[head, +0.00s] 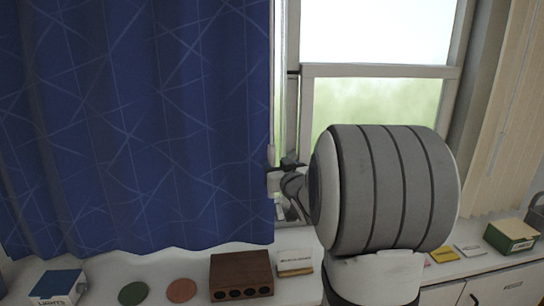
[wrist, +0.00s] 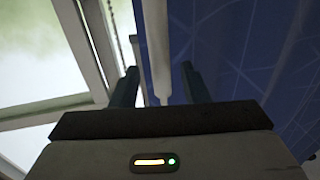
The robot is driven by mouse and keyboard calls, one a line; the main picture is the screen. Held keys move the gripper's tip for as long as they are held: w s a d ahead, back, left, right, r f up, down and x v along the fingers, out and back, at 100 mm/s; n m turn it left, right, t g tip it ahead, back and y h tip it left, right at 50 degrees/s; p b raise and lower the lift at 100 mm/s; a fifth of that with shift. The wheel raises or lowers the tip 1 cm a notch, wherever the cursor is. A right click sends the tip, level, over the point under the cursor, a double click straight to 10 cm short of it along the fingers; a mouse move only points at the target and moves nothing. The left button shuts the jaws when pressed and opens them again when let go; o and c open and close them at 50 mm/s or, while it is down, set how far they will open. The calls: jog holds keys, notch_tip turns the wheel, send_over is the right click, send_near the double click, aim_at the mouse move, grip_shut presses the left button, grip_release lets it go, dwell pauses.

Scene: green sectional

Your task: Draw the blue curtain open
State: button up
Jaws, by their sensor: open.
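The blue curtain (head: 140,120), with a pattern of thin pale lines, hangs over the left part of the window in the head view. Its right edge hangs beside the window's middle frame. My gripper (head: 277,172) is at that edge, low down, partly hidden by my own arm. In the wrist view my gripper (wrist: 160,84) is open, with its two dark fingers apart. A pale narrow strip (wrist: 156,50) shows between the fingers, in front of the blue curtain (wrist: 235,50). I cannot tell whether either finger touches it.
A white sill (head: 205,255) below carries a blue-and-white box (head: 58,286), a green disc (head: 133,293), a reddish disc (head: 181,290), a brown block with holes (head: 240,274) and a small box (head: 295,263). A green box (head: 511,236) stands right. The uncovered window (head: 375,100) is behind my arm.

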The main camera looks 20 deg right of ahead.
aim_at(273, 161)
jog(key=shift+w+d+p, duration=0.2)
jog(key=shift+w+p, duration=0.3)
jog(key=shift+w, duration=1.55)
grip_shut()
